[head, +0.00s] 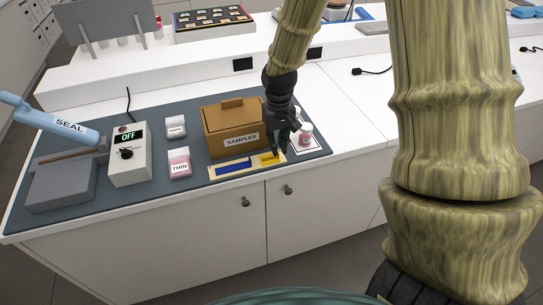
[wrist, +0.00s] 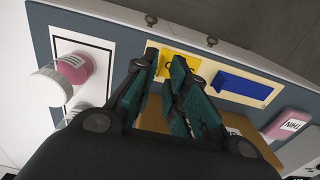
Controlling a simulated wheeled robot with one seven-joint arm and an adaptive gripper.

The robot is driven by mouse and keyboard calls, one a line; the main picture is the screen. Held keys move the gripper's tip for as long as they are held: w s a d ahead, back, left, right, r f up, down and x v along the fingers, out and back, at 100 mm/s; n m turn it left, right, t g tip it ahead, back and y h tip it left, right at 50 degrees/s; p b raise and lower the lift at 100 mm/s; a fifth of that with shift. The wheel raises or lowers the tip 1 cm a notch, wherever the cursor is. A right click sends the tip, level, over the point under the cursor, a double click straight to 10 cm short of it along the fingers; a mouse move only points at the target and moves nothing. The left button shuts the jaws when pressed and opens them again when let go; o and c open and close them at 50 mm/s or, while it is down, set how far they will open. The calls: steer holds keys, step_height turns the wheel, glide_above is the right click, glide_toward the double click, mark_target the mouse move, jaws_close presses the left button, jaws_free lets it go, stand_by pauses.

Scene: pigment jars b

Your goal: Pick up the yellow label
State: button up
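The yellow label (head: 269,159) lies at the right end of a cream strip (head: 215,173) near the front edge of the grey mat. In the wrist view the yellow label (wrist: 183,58) shows just beyond and between my fingertips, partly covered by them. My gripper (head: 280,149) points down over the label's right side; in the wrist view my gripper (wrist: 165,62) has its two fingers apart with a narrow gap and nothing held between them. I cannot tell whether a fingertip touches the label.
A blue bar (head: 236,167) lies on the strip left of the label. The brown SAMPLES box (head: 224,127) stands close behind. A pink-filled jar (head: 306,134) stands right of my gripper on a white, black-outlined card (wrist: 92,50). A pink THIN packet (head: 179,163) is further left.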

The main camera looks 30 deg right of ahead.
mark_target(270, 157)
steer(key=shift+f+p, duration=0.35)
steer(key=shift+f, duration=1.25)
jaws_close()
steer(key=shift+r, duration=0.15)
